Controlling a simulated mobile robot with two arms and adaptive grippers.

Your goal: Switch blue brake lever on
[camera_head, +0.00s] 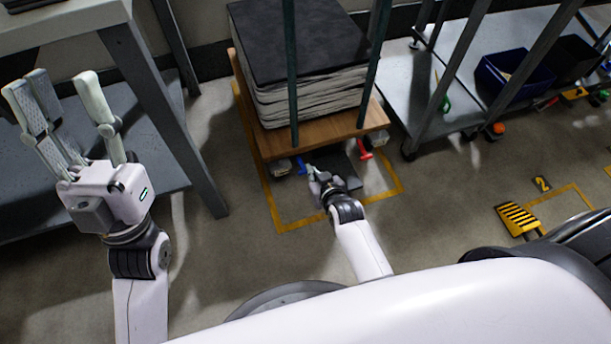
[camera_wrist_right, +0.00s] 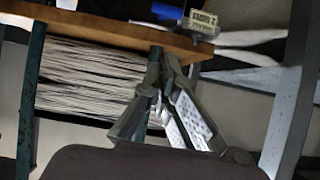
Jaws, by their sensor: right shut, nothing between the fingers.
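The small blue brake lever (camera_head: 301,166) sits low at the front left corner of a wooden-decked cart (camera_head: 280,144). My right gripper (camera_head: 312,172) is down at the cart's front edge, just right of the blue lever. I cannot tell whether they touch. In the right wrist view its fingers (camera_wrist_right: 162,57) are together and empty, near the wooden deck edge (camera_wrist_right: 120,33). A blue piece (camera_wrist_right: 168,13) shows past the deck there, likely the lever. My left gripper (camera_head: 68,105) is open and empty, raised at the left, far from the cart.
A red lever (camera_head: 364,150) is at the cart's front right corner. Stacked sheets (camera_head: 315,100) fill the cart between dark posts. A grey table (camera_head: 150,90) stands left. A metal shelf cart (camera_head: 455,115) with a blue bin (camera_head: 510,78) stands right.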

